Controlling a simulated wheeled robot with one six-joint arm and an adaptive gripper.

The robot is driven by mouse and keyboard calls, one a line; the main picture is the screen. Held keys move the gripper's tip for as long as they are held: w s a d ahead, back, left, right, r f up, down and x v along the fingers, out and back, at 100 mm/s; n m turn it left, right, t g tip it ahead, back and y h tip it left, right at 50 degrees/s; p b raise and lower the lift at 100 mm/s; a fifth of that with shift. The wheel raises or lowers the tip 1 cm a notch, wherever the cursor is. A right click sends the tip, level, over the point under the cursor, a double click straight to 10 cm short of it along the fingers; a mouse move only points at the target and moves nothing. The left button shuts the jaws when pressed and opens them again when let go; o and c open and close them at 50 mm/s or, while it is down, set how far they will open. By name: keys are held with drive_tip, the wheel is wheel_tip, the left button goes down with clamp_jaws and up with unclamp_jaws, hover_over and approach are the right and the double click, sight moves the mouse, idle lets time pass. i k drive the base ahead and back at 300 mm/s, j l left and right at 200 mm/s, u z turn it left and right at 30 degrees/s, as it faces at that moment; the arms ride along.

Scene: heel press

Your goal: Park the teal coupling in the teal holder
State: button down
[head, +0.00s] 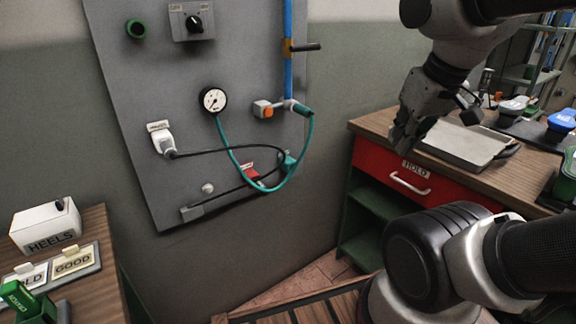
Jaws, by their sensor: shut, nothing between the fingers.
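The teal coupling (304,109) is at the end of a teal hose (308,148), at a pale fitting near the foot of the blue pipe on the grey panel. The hose hangs in a loop from it and runs up to the gauge. A teal piece that looks like the teal holder (288,160) is on the panel below the coupling, partly crossed by cables; it is too small to see inside. My gripper (398,143) is shut and empty, right of the panel and apart from the coupling, in front of the wooden bench.
An orange-fronted valve (265,109) and a pipe handle (305,47) stick out near the coupling. A black cable (225,149) crosses the hose. A bench with a red drawer (385,172) and metal tray (465,142) stands right. A HEELS box (46,228) sits left.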

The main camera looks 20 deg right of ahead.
sight(305, 112)
drive_tip(key=l+z, duration=0.15)
drive_tip(key=z, duration=0.2)
drive_tip(key=i+l+z, duration=0.1)
drive_tip(key=z, duration=0.25)
drive_tip(key=i+l+z, duration=0.1)
drive_tip(key=z, duration=0.25)
drive_tip(key=l, duration=0.1)
